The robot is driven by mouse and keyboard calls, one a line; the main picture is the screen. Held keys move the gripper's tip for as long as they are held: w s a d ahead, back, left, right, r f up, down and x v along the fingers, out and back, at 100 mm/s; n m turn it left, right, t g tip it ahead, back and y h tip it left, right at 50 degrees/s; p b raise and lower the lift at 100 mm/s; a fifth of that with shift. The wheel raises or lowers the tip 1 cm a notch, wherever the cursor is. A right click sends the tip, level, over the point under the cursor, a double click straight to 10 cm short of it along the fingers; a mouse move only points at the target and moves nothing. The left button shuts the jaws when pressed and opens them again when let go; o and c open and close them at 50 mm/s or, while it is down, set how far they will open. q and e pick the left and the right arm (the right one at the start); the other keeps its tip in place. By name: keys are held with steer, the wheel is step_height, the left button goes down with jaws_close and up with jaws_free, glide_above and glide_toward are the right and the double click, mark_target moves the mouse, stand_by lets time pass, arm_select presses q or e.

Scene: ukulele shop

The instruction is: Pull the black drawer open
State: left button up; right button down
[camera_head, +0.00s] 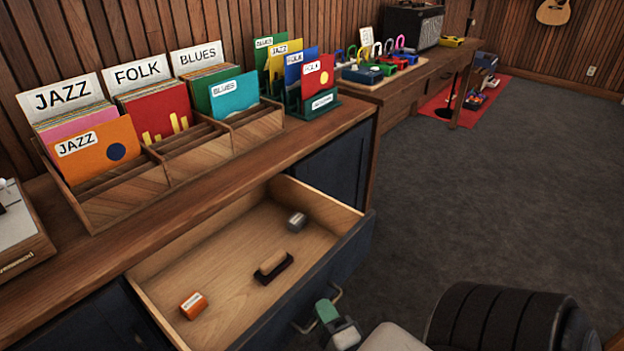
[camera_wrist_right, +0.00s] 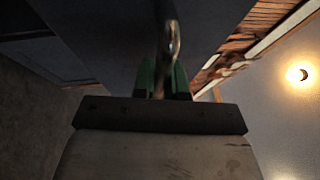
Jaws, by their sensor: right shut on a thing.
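The black drawer (camera_head: 345,250) stands pulled well out of the wooden cabinet, its pale wood inside showing. Its front also shows dark in the right wrist view (camera_wrist_right: 105,40). My right gripper (camera_head: 327,312), with green fingers, is at the drawer front and shut on the metal handle (camera_head: 337,292). In the right wrist view the handle (camera_wrist_right: 168,35) runs between the green fingers (camera_wrist_right: 163,80). My fingers hide part of the handle. My left gripper is in neither view.
The drawer holds an orange-labelled item (camera_head: 193,305), a brush (camera_head: 272,267) and a small grey item (camera_head: 297,222). Record bins (camera_head: 120,200) stand on the cabinet top (camera_head: 55,285). Bare carpet (camera_head: 480,190) lies to the right.

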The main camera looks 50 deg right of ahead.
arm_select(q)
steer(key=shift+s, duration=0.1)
arm_select(e)
steer(key=shift+s, duration=0.3)
steer(key=c, duration=1.2)
jaws_free()
steer(key=shift+o, duration=0.2)
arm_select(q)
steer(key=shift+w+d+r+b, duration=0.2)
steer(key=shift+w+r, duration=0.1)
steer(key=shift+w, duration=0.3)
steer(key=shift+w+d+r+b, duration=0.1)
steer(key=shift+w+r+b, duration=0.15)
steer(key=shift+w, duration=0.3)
arm_select(e)
steer(key=v, duration=1)
steer(key=shift+s+a, duration=0.15)
steer(key=shift+s, duration=0.2)
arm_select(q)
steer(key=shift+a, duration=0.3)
arm_select(e)
steer(key=shift+f, duration=0.1)
